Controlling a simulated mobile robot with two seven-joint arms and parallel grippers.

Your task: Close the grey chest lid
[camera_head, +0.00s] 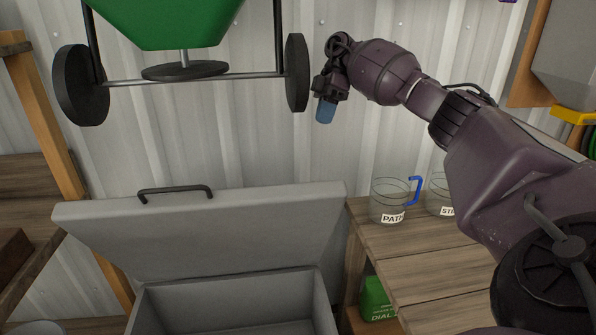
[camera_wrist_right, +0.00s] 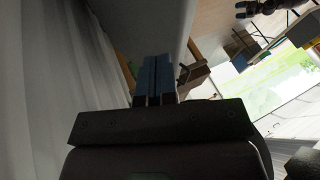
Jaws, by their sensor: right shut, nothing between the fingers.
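The grey chest (camera_head: 225,300) stands low in the head view, its near part cut off by the bottom edge. Its grey lid (camera_head: 230,235) is open, tilted up and back toward the corrugated wall, and a dark handle (camera_head: 175,192) shows at its top edge. The inside of the chest is partly visible. My right gripper (camera_head: 325,110) is shut and empty, above and right of the lid, well apart from it. Its blue fingertips (camera_wrist_right: 156,78) show together in the right wrist view, beside a grey surface that I cannot name surely. My left gripper is not in the head view.
A green spreader with black wheels (camera_head: 80,85) hangs above the lid. A wooden bench (camera_head: 430,265) stands right of the chest, with clear labelled jugs (camera_head: 390,203) on it and a green box (camera_head: 376,300) below. Wooden shelving (camera_head: 45,190) stands left.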

